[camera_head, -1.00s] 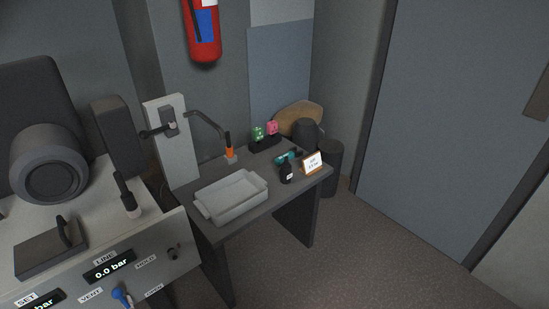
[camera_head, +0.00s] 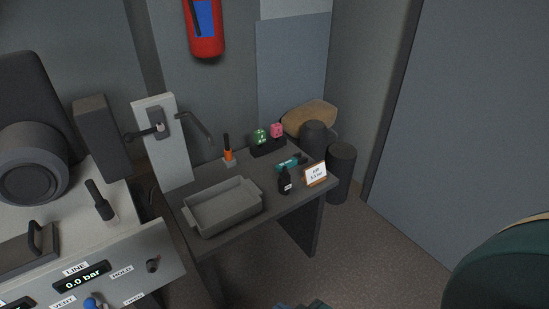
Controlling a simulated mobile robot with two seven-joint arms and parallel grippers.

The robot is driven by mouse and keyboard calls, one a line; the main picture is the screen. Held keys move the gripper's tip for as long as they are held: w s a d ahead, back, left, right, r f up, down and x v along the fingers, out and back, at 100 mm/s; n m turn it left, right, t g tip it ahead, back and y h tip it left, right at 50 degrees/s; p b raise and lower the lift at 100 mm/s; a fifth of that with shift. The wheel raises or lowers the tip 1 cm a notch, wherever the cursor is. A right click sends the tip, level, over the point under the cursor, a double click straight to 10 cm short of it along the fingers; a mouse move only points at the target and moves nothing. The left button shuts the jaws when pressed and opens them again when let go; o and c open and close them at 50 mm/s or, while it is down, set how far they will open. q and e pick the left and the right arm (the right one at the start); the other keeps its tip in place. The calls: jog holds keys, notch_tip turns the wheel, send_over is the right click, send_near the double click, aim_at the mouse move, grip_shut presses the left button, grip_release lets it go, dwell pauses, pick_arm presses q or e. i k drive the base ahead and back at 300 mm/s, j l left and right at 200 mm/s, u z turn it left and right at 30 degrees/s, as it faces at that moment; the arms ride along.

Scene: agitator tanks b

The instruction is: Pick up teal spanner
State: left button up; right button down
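The teal spanner (camera_head: 290,163) lies on the dark side table (camera_head: 232,232), toward its back right. It is small in the picture, and the dark bottle (camera_head: 285,182) stands just in front of it. A white sign in a brown frame (camera_head: 315,174) stands to its right. Neither gripper can be made out. A large dark rounded shape at the lower right looks like part of my own arm, and a small teal and dark piece cuts into the bottom edge; I cannot tell which part it is.
A grey tray (camera_head: 222,207) takes up the table's front left. An orange-handled tool (camera_head: 228,150) stands behind it. A dark holder (camera_head: 268,147) with green and pink items is at the back. Dark bins (camera_head: 341,170) stand right of the table. A gauge panel (camera_head: 120,270) fills the lower left.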

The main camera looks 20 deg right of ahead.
aim_at(296, 160)
jog(key=i+l+u, duration=0.2)
jog(key=l, duration=0.35)
jog(key=l+u, duration=0.15)
jog(key=l, duration=0.35)
jog(key=i+l+u, duration=0.2)
jog(key=l, duration=2.05)
jog(key=i+l, duration=0.2)
jog(key=l, duration=0.15)
jog(key=i+l, duration=0.15)
jog(key=l, duration=0.2)
jog(key=i+l, duration=0.2)
jog(key=l, duration=0.15)
jog(key=i+l, duration=0.2)
jog(key=l, duration=0.15)
